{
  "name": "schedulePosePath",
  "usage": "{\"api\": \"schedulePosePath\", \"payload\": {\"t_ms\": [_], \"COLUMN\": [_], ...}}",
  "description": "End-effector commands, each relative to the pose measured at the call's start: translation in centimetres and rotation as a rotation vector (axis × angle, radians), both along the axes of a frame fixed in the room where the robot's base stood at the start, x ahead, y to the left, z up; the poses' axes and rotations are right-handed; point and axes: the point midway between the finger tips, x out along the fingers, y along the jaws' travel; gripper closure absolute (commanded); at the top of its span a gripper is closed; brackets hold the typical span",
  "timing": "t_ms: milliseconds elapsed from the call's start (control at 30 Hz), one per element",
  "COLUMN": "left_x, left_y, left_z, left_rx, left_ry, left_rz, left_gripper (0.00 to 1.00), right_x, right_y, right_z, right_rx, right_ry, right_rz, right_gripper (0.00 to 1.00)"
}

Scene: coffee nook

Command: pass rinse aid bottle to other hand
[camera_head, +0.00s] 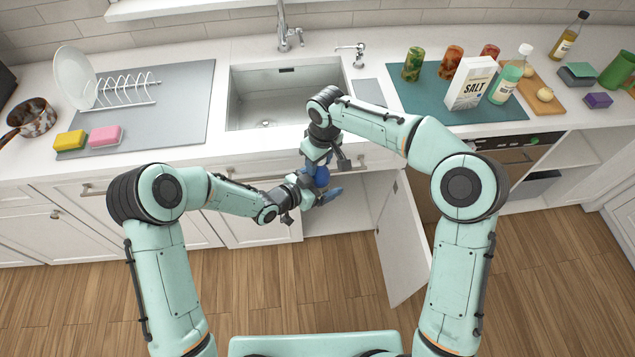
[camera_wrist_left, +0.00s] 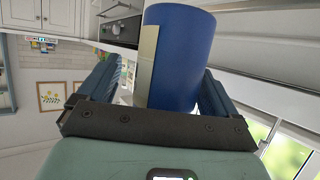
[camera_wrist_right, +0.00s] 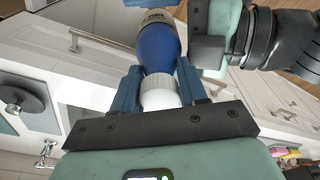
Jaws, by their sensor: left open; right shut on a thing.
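The rinse aid bottle (camera_head: 322,176) is blue with a white cap. It hangs in front of the counter edge, over the open cabinet. My right gripper (camera_wrist_right: 160,78) is shut on its white cap end, with the blue body (camera_wrist_right: 158,45) extending away from the fingers. My left gripper (camera_head: 326,194) is open at the bottle's body. In the left wrist view the blue bottle (camera_wrist_left: 186,60) stands between the spread fingers, nearer the right-hand one. A pale label edge shows on it. Whether a left finger touches the bottle I cannot tell.
The cabinet door (camera_head: 402,245) stands open below right of the grippers. The sink (camera_head: 285,95) lies behind them. A salt box (camera_head: 470,84) and several cans and bottles stand on the right counter. A dish rack (camera_head: 122,90) and sponges are on the left.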

Motion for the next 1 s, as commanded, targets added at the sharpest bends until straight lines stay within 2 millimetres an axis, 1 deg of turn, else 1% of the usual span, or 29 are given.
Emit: {"api": "schedulePosePath", "payload": {"t_ms": [167, 200, 267, 300, 367, 400, 433, 467, 500, 1000], "left_x": [0.01, 0.01, 0.0, -0.02, -0.06, -0.09, -0.07, -0.09, -0.1, 0.03], "left_y": [0.02, 0.02, 0.02, -0.01, -0.06, -0.09, -0.16, -0.17, -0.18, -0.25], "left_z": [0.0, 0.0, 0.02, 0.02, 0.03, 0.04, 0.14, 0.14, 0.14, 0.24], "left_rx": [0.0, 0.0, 0.0, 0.0, 0.0, -0.001, -0.002, -0.002, -0.002, -0.004], "left_ry": [0.0, 0.0, 0.0, 0.0, 0.0, 0.0, -0.002, -0.002, -0.002, -0.005], "left_rz": [0.0, 0.0, 0.0, -0.001, -0.002, -0.003, -0.004, -0.004, -0.004, -0.004], "left_gripper": [0.08, 0.21, 0.4, 0.53, 0.73, 0.76, 0.76, 0.76, 0.76, 0.76], "right_x": [0.03, 0.03, 0.04, 0.05, 0.09, 0.11, 0.13, 0.14, 0.12, -0.28], "right_y": [0.02, 0.02, 0.02, 0.03, 0.03, 0.04, 0.04, 0.05, 0.06, 0.57], "right_z": [0.1, 0.1, 0.1, 0.1, 0.11, 0.12, 0.13, 0.13, 0.13, 0.08], "right_rx": [0.001, 0.001, 0.001, 0.001, 0.002, 0.002, 0.002, 0.002, 0.003, 0.007], "right_ry": [-0.002, -0.002, -0.002, -0.003, -0.004, -0.004, -0.006, -0.006, -0.005, 0.004], "right_rz": [0.0, 0.0, 0.0, 0.0, 0.0, 0.0, 0.0, 0.0, 0.0, 0.009], "right_gripper": [1.0, 1.0, 1.0, 1.0, 1.0, 1.0, 0.51, 0.41, 0.28, 0.28]}}
